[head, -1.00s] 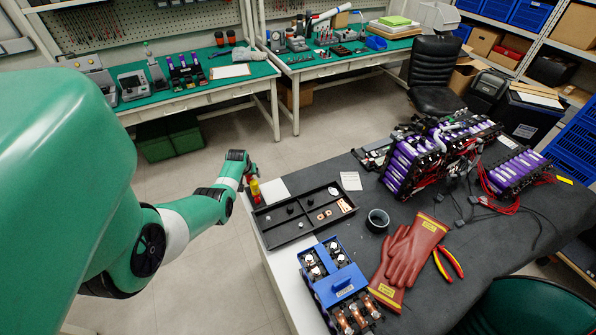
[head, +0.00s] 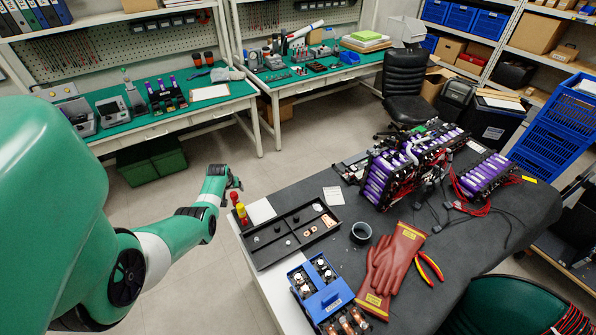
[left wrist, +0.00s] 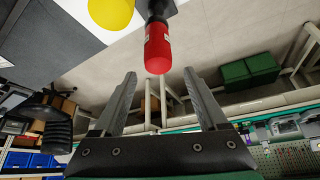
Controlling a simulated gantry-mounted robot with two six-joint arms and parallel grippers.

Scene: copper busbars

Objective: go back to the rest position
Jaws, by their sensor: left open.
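My left gripper (head: 238,184) is open and empty. In the head view it appears just above the corner of the dark work table (head: 480,240), by a red handle (head: 234,198) and a yellow handle (head: 241,212). In the left wrist view its two fingers (left wrist: 160,78) are spread apart with nothing between them. The red handle (left wrist: 157,48) is upper centre there, beyond the fingertips, and the rounded yellow end (left wrist: 110,12) is at the top edge. My right gripper is in neither view.
Green-topped benches (head: 215,92) stand behind, across open floor (head: 280,165).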

